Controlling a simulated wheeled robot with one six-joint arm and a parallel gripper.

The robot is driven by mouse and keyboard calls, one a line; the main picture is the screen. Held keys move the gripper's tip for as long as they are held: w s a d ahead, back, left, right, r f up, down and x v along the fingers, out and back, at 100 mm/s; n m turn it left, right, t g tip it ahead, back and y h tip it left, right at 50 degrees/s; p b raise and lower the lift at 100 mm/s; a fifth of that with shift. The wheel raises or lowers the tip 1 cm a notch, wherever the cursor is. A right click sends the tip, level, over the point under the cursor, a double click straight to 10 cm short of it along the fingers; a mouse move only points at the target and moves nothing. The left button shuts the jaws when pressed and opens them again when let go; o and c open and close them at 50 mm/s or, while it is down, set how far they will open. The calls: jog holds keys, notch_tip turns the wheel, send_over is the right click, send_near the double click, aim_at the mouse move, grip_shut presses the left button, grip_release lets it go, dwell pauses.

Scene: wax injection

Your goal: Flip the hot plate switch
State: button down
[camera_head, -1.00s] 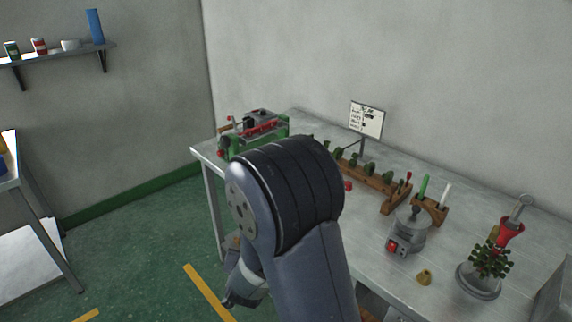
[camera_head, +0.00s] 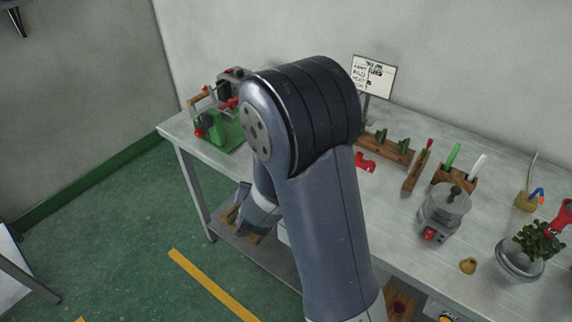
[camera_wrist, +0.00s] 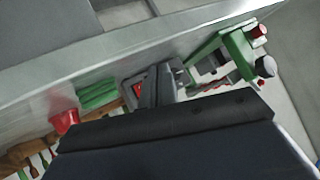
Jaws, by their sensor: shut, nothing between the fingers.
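My arm crosses the middle of the head view.
The workbench (camera_head: 400,225) also holds a green injection machine (camera_head: 228,130) at left, wooden racks of tools (camera_head: 385,147), a red piece (camera_head: 365,163), a small brass cup (camera_head: 468,265) and a potted plant (camera_head: 535,245). The green floor at left is clear.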

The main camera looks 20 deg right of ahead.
jog(key=w+d+b, duration=0.1)
jog(key=w+d, duration=0.1)
jog(key=w+d+f+b, duration=0.1)
jog(key=w+d+b, duration=0.1)
jog(key=d, duration=0.1)
jog(key=shift+d, duration=0.25)
jog(key=shift+w+d+b, duration=0.3)
jog(key=shift+w+d, duration=0.3)
jog(key=shift+d, duration=0.2)
jog(key=shift+w+d+f, duration=0.1)
dwell(1.5)
jog(key=shift+w+d, duration=0.15)
jog(key=shift+d, duration=0.05)
jog(key=shift+w+d+b, duration=0.15)
jog(key=shift+d+b, duration=0.1)
jog(key=shift+b, duration=0.1)
dwell(0.5)
jog(key=shift+a, duration=0.1)
jog(key=shift+s+a+p, duration=0.3)
jog(key=shift+s+a, duration=0.1)
jog(key=shift+a, duration=0.1)
dwell(0.4)
